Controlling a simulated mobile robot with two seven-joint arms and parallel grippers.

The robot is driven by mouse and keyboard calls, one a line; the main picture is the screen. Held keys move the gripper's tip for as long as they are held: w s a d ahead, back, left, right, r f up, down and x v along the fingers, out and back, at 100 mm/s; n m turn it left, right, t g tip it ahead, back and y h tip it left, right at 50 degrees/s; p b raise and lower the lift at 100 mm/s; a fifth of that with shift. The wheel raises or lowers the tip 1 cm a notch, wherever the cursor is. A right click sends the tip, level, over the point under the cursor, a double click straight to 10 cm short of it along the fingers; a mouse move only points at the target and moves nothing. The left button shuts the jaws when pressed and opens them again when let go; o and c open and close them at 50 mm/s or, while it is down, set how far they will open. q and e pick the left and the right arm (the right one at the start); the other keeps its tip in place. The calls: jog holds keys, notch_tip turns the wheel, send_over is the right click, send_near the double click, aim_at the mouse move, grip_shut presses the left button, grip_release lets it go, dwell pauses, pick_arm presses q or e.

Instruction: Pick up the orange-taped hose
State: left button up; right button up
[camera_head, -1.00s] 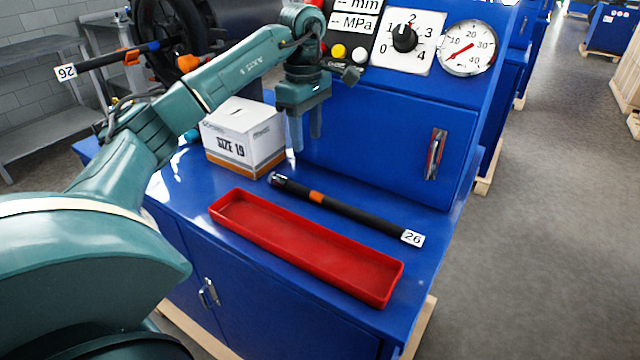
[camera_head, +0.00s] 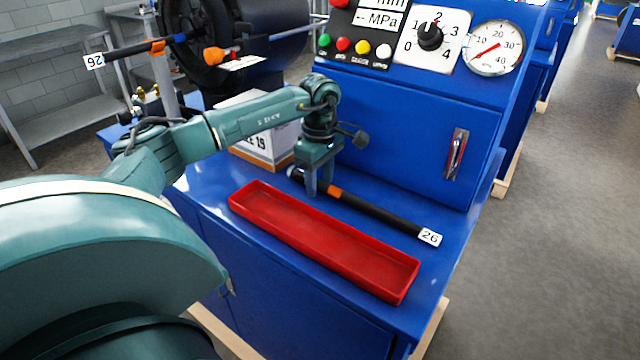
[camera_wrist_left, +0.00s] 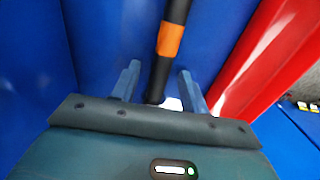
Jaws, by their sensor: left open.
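The orange-taped hose (camera_head: 375,211) is black, with an orange band near its left end and a white "26" tag at its right end. It lies on the blue bench top behind the red tray. My left gripper (camera_head: 320,190) is lowered over the hose, just left of the orange band, and hides part of it. In the left wrist view the hose (camera_wrist_left: 160,75) runs between the two open fingers of my left gripper (camera_wrist_left: 163,80), with a gap on each side. The orange band is beyond the fingertips there. My right gripper is not in view.
The long red tray (camera_head: 330,262) sits in front of the hose and appears empty. A white box (camera_head: 262,150) stands behind my left arm. The blue control panel (camera_head: 400,130) rises behind the hose. Another tagged hose (camera_head: 130,52) sticks out at the upper left.

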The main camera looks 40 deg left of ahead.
pick_arm(q)
jog(key=shift+c, duration=0.3)
grip_shut()
dwell(0.3)
